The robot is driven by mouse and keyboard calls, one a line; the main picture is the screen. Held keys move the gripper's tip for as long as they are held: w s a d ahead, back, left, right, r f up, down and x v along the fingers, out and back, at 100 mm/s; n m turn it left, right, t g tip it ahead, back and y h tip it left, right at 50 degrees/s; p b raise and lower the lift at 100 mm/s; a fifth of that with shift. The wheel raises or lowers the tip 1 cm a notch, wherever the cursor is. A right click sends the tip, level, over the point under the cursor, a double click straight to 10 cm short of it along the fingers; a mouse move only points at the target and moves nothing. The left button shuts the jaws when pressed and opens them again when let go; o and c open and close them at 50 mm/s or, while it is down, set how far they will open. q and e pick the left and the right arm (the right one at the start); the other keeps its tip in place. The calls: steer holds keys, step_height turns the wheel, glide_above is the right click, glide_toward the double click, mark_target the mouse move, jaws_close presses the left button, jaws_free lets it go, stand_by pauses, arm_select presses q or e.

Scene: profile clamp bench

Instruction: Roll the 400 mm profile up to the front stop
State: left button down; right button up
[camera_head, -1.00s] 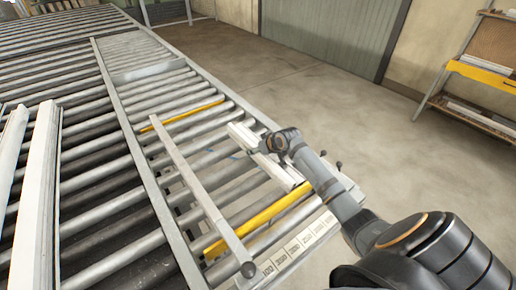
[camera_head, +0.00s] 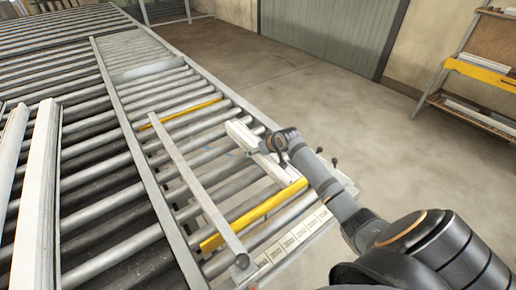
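A short white profile (camera_head: 240,135) lies lengthwise on the rollers at the right side of the conveyor. Its near end is close to the right end of the near yellow bar (camera_head: 254,215); I cannot tell whether they touch. I cannot tell for sure which part is the front stop. My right gripper (camera_head: 256,152) is at the middle of the profile, partly hiding it. Its fingers are too small and dark to tell whether they are open or shut. My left gripper is not in view.
A long grey rail (camera_head: 190,178) with a dark end runs along the rollers. A second yellow bar (camera_head: 180,114) lies farther back. A numbered strip (camera_head: 291,242) crosses the near end. Open floor (camera_head: 390,140) lies to the right.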

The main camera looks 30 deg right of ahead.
mark_target(271, 157)
steer(key=shift+w, duration=0.1)
steer(key=shift+r, duration=0.25)
steer(key=v, duration=1)
steer(key=shift+s+d, duration=0.15)
steer(key=shift+s, duration=0.15)
steer(key=shift+s+r, duration=0.5)
